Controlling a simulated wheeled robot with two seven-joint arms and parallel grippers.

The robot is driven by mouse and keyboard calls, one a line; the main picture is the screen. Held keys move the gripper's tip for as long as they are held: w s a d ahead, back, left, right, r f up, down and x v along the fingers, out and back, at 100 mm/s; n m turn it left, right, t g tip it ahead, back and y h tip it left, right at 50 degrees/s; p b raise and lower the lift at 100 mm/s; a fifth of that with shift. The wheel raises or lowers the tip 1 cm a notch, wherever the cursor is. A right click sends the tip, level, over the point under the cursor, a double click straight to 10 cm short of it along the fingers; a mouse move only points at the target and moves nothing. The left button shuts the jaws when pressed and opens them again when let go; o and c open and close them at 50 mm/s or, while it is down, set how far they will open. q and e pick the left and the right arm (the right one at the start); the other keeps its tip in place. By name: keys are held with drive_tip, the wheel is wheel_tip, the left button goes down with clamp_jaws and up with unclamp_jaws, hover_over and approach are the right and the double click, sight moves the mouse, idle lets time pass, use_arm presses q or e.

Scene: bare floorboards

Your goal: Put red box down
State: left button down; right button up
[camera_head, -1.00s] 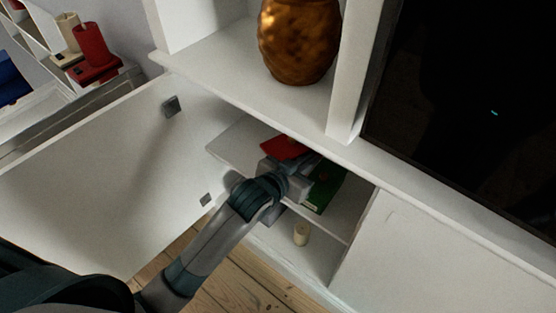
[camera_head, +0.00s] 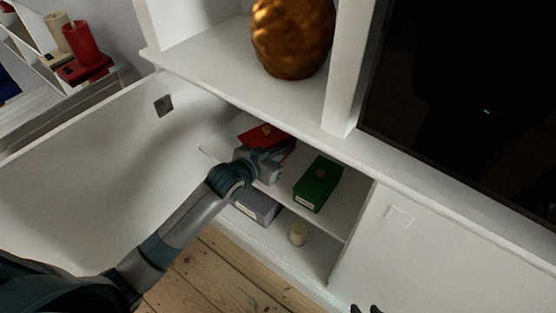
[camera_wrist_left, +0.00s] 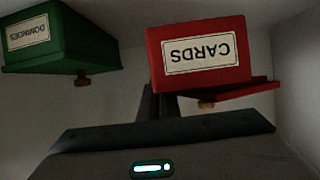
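The red box (camera_head: 262,134) is inside the open cabinet, at the left of its middle shelf. My left gripper (camera_head: 262,158) is at its near side and seems shut on it. In the left wrist view the red box (camera_wrist_left: 200,55) shows a "CARDS" label and hangs upside down in the picture. The left gripper's dark fingers (camera_wrist_left: 157,101) meet its edge; their grip is partly hidden. I cannot tell whether the box touches the shelf. Two dark tips of my right gripper (camera_head: 366,308) show apart at the bottom edge of the head view.
A green box (camera_head: 317,184), labelled "DOMINOES" in the wrist view, sits right on the same shelf (camera_head: 335,222). A grey box (camera_head: 257,207) and a cream candle (camera_head: 299,233) stand below. The open door (camera_head: 110,175) is left. A bronze vase (camera_head: 292,38) stands above.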

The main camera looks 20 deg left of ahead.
use_arm(q)
drive_tip(key=shift+w+a+f, duration=0.45)
drive_tip(key=shift+w+a, duration=0.15)
drive_tip(key=shift+a, duration=0.15)
use_arm(e)
drive_tip(key=shift+s+a+r, duration=0.15)
drive_tip(key=shift+a+r, duration=0.05)
use_arm(q)
drive_tip(key=shift+f, duration=0.5)
wheel_tip(320, 180, down, 2)
drive_tip(key=shift+f+b, duration=0.1)
drive_tip(key=shift+b, duration=0.45)
drive_tip(key=shift+f, duration=0.45)
use_arm(e)
drive_tip(key=shift+w+a+r+t+y, duration=0.3)
drive_tip(key=shift+w+a+t+y, duration=0.15)
drive_tip(key=shift+a, duration=0.35)
